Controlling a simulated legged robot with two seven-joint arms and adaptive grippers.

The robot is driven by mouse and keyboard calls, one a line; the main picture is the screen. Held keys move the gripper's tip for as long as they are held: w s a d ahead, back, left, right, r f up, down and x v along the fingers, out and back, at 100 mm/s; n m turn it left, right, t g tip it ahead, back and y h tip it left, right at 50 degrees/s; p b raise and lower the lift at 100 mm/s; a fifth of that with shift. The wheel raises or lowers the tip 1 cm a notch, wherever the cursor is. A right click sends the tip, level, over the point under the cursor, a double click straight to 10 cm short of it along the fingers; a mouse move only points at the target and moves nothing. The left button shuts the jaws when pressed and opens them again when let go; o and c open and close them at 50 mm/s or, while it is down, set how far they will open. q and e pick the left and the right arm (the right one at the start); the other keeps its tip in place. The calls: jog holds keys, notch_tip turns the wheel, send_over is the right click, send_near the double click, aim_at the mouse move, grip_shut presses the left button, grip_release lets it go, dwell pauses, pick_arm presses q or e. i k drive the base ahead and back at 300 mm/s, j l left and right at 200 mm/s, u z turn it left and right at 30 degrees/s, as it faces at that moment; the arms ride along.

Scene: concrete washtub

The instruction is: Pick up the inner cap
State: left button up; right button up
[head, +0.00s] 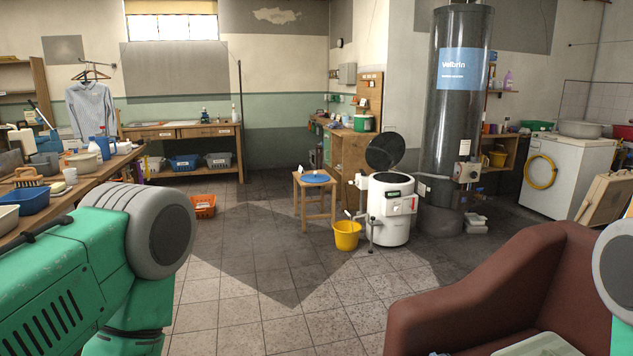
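A small white item stands at the disc's left edge. To the right is a white round machine (391,213) with its dark round lid (385,152) raised. The inside of its drum is hidden from here. Parts of my green arms show at the left and right edges. Neither of my grippers is in view.
A yellow bucket (346,236) stands in front of the stool. An orange basket (203,206) is on the floor to the left. A brown armchair (495,285) fills the near right, and a cluttered bench (75,188) runs along the left. The tiled floor between is clear.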

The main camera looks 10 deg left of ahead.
aim_at(315, 177)
jog(key=i+j+u, duration=0.3)
jog(key=i, duration=0.75)
jog(key=i+u, duration=0.25)
jog(key=i, duration=2.9)
jog(key=i+z, duration=0.2)
jog(key=i, duration=0.25)
jog(key=i+j+z, duration=0.2)
jog(key=i, duration=0.2)
jog(key=i+j+z, duration=0.2)
jog(key=i, duration=0.2)
jog(key=i+j+z, duration=0.2)
jog(key=i, duration=0.2)
jog(key=i+j+z, duration=0.65)
jog(key=z, duration=0.15)
jog(key=i+j+z, duration=0.35)
jog(key=j, duration=0.15)
jog(key=k+l, duration=0.05)
jog(key=k, duration=0.05)
